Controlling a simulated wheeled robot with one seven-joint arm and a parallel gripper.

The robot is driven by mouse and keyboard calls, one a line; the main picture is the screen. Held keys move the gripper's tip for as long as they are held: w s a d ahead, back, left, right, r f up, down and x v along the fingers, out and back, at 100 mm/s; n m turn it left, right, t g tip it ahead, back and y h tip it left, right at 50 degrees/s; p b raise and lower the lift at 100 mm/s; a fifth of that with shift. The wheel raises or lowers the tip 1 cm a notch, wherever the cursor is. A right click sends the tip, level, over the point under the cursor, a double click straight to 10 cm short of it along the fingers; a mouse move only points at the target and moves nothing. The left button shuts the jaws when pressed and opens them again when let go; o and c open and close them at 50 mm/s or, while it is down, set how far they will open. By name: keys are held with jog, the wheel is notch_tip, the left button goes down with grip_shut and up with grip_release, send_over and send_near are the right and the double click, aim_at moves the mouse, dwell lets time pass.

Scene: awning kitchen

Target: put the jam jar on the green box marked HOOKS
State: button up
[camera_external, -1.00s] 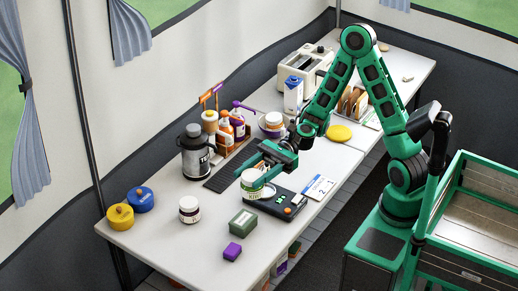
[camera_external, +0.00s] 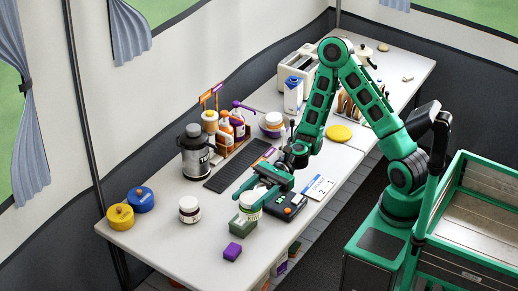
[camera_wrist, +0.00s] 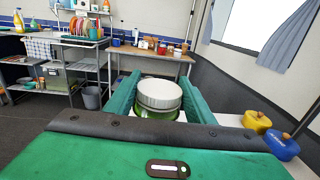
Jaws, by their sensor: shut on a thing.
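The jam jar (camera_external: 250,201), with a white lid and green on its side, is between my gripper's fingers. It also shows in the wrist view (camera_wrist: 160,94), upright, with its lid toward the camera. My gripper (camera_external: 256,193) is shut on it. The green box (camera_external: 243,220) sits on the table directly below the jar in the external view, partly hidden by it. I cannot tell whether the jar touches the box top. The box's marking is too small to read.
A dark scale (camera_external: 288,207) lies just right of the box. Yellow (camera_external: 120,217) and blue (camera_external: 141,199) round containers stand at the left end. A grey flask (camera_external: 195,152) stands behind.

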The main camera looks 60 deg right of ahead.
jog(key=shift+w+d+f, duration=0.8)
jog(key=shift+w+f, duration=0.3)
jog(key=shift+f, duration=0.35)
jog(key=shift+w+d+f, duration=0.8)
jog(key=shift+w+f, duration=0.25)
jog(key=shift+f, duration=0.45)
jog(key=shift+w+d+f, duration=0.8)
jog(key=shift+w+f, duration=0.3)
jog(key=shift+f, duration=0.35)
jog(key=o, duration=1.3)
jog(key=shift+f, duration=0.15)
jog(key=shift+c, duration=0.2)
jog(key=shift+d, duration=0.3)
jog(key=d, duration=0.7)
jog(key=s+d, duration=0.1)
jog(key=d, duration=0.3)
jog(key=shift+d, duration=0.2)
